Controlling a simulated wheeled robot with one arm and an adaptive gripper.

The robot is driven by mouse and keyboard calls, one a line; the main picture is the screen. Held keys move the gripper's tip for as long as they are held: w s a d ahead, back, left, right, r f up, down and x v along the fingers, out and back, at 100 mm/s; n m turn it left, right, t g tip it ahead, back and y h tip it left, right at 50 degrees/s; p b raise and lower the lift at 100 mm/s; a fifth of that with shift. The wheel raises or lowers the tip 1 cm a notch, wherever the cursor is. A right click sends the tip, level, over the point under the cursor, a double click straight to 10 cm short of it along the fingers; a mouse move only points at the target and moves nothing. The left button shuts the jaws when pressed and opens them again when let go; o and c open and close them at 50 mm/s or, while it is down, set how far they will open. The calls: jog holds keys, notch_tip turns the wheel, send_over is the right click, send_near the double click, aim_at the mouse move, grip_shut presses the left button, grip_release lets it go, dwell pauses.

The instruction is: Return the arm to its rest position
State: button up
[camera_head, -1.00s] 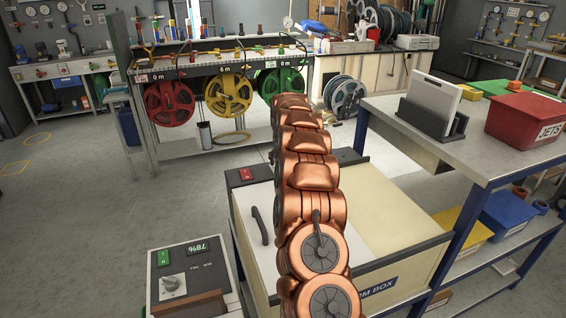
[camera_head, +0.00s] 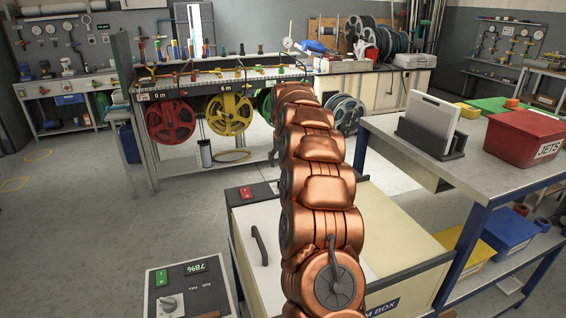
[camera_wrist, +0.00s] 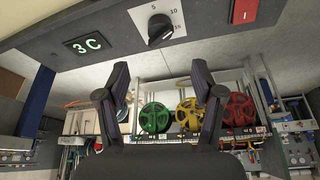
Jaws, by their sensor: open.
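My copper-coloured arm runs from the bottom centre of the head view up toward the hose reels, over the cream cabinet (camera_head: 400,235). Its far end and my gripper are hidden there behind the arm's own links. In the wrist view my gripper (camera_wrist: 160,70) is open, with its two dark fingers wide apart and nothing between them. The wrist picture looks turned over. The green reel (camera_wrist: 154,117), yellow reel (camera_wrist: 188,115) and red reel (camera_wrist: 238,109) lie in the distance beyond the fingers.
A panel with a dial (camera_wrist: 160,28) spans the top of the wrist view. In the head view, a bench with a red JETS box (camera_head: 525,136) stands right. A control box (camera_head: 190,285) stands front left. Open floor (camera_head: 90,200) lies at left.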

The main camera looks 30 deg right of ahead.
jog(key=s+a+r+n+g+y+p, duration=0.15)
jog(key=s+a+r, duration=0.25)
jog(key=s+a, duration=0.65)
jog(key=s+a+r+n+g+y+p, duration=0.1)
jog(key=s+a+r+n+p, duration=0.25)
jog(key=s+a, duration=0.75)
jog(key=s+a+g+p, duration=0.1)
jog(key=s+a, duration=0.3)
jog(key=s, duration=0.5)
jog(key=s+a+f+g+p, duration=0.1)
jog(key=s+a, duration=0.2)
jog(key=s, duration=0.7)
jog(key=s+a+n+g+p, duration=0.1)
jog(key=s+a, duration=0.3)
jog(key=s, duration=0.5)
jog(key=shift+s+a+f+p, duration=0.3)
jog(key=shift+s+f, duration=0.05)
jog(key=shift+c, duration=0.2)
